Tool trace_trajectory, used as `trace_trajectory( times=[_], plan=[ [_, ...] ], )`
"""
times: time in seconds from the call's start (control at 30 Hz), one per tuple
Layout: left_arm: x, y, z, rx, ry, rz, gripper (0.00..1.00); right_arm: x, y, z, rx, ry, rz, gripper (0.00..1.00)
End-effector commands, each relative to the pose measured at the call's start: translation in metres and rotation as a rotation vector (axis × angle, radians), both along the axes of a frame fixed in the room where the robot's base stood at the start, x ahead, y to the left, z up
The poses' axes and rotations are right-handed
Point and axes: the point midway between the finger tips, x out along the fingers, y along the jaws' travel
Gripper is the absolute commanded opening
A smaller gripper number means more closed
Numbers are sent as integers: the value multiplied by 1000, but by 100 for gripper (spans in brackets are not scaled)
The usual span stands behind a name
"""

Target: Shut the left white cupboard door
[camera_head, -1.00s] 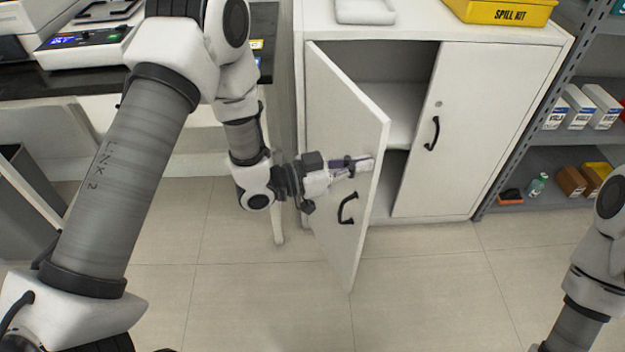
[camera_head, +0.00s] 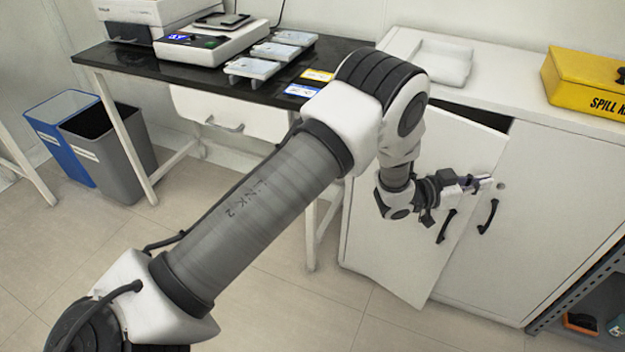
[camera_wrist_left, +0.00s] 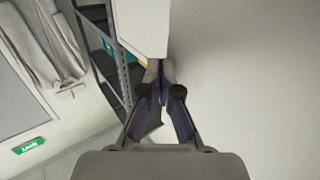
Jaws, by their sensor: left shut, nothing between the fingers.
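The left white cupboard door (camera_head: 400,240) stands slightly ajar, with a dark gap along its top edge and its black handle (camera_head: 446,226) near its free edge. The right door (camera_head: 540,220) is closed and has its own black handle (camera_head: 487,216). My left gripper (camera_head: 484,184) is shut and empty at the outer face of the left door, near its free edge and above the handle. In the left wrist view the shut fingers (camera_wrist_left: 160,80) point along a white panel; whether they touch it I cannot tell. My right gripper is not in view.
The white cupboard carries a white tray (camera_head: 440,62) and a yellow spill kit box (camera_head: 590,80). A dark-topped bench (camera_head: 150,75) with a balance stands to the left, with two bins (camera_head: 105,140) by it. A metal shelf (camera_head: 590,290) stands at the right.

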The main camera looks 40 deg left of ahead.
Motion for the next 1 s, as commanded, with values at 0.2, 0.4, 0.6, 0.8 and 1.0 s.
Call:
trace_trajectory(
  times=[0.2,0.4,0.6,0.8,1.0],
  plan=[
    [30,-1,-1,1,-2,70,0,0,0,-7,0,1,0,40],
    [45,1,-1,1,-1,122,0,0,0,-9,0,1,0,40],
    [48,2,0,1,-1,135,0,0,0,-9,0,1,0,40],
    [48,2,0,1,-1,135,0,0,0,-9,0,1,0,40],
    [48,1,0,1,-1,135,0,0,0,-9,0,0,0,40]
  ],
)
